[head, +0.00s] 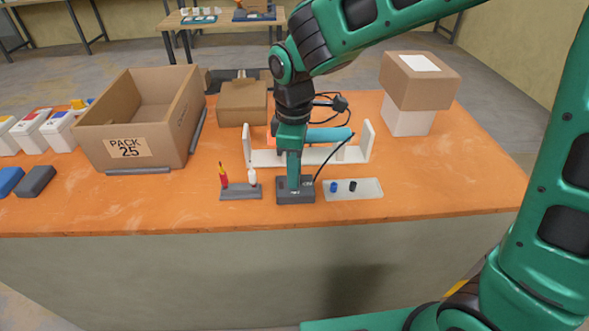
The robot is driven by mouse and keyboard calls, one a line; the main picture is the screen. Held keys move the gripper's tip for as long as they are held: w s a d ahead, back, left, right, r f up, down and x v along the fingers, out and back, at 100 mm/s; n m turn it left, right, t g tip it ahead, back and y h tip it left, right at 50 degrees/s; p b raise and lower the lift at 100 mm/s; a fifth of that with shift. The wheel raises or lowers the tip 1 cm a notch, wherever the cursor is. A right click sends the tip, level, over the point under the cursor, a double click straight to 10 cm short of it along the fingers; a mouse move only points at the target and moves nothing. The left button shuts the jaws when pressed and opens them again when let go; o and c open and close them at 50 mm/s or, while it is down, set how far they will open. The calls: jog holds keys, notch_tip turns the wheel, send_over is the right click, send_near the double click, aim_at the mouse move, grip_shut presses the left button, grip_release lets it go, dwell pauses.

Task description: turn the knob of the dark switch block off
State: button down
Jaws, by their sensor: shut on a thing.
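The dark switch block (296,198) sits near the front middle of the orange table. My gripper (295,181) points straight down over it. The fingers are shut at the top of the block, where its knob is. The knob itself is hidden behind the fingers, so its setting cannot be told.
Left of the block is a dark holder (241,193) with a red and a white upright piece. Right of it is a pale plate (362,189) with blue and black pegs. A white rack (265,158) stands behind. An open carton (133,160) and stacked boxes (408,121) flank the area.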

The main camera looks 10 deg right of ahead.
jog(key=m, duration=0.6)
jog(key=shift+w+r, duration=0.1)
jog(key=shift+w, duration=0.15)
jog(key=m, duration=0.6)
jog(key=shift+m, duration=0.4)
jog(key=c, duration=1.6)
grip_release()
jog(key=shift+o, duration=0.2)
jog(key=shift+r, duration=0.1)
notch_tip(320, 180, up, 10)
jog(key=shift+r, duration=0.2)
jog(key=shift+d, duration=0.1)
